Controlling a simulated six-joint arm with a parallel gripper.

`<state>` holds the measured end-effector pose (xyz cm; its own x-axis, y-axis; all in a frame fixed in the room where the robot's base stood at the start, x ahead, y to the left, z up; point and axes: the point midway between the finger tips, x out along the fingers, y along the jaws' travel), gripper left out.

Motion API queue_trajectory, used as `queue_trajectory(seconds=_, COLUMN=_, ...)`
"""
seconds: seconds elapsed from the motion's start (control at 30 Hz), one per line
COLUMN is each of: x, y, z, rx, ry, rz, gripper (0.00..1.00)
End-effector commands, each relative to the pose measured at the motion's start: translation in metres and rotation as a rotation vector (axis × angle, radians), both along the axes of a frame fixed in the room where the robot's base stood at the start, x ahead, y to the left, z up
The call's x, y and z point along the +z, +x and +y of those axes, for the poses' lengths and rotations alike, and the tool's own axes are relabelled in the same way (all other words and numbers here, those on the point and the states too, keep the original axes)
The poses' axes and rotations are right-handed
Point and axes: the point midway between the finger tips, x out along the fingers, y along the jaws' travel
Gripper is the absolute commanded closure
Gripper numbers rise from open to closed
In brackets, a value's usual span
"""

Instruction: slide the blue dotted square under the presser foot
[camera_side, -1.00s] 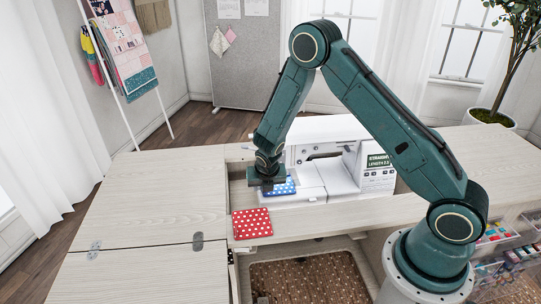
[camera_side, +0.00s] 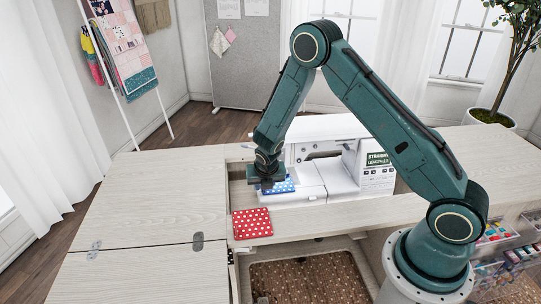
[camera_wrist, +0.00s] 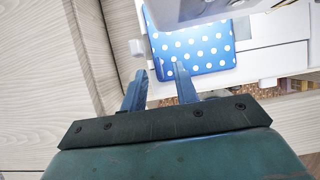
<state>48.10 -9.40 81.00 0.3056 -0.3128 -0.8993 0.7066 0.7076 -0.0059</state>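The blue square with white dots (camera_side: 284,187) lies flat on the white bed of the sewing machine (camera_side: 346,172). In the wrist view the square (camera_wrist: 205,50) is ahead of my gripper (camera_wrist: 160,72). My gripper is open, its two fingers apart and nothing held between them. The right finger overlaps the square's near edge; the left finger is just left of it. I cannot tell whether they touch. In the side view my gripper (camera_side: 266,184) is low at the square's left end. The machine's head (camera_wrist: 185,10) covers the square's far edge. The presser foot cannot be made out.
A red square with white dots (camera_side: 252,223) lies on the cabinet top in front of the machine bed. The wooden top (camera_side: 150,200) to the left is clear. The recess edge (camera_wrist: 105,65) runs left of my fingers.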

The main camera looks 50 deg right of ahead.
Motion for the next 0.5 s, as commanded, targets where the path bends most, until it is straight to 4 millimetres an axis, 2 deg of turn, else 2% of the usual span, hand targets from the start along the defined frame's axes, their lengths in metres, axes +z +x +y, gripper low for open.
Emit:
queue_trajectory(seconds=0.27, x=0.006, y=-0.003, z=-0.002, rx=-0.009, ry=-0.004, rz=0.001, gripper=0.70)
queue_trajectory(seconds=0.5, x=0.027, y=-0.008, z=0.005, rx=-0.008, ry=-0.004, rz=-0.003, gripper=0.70)
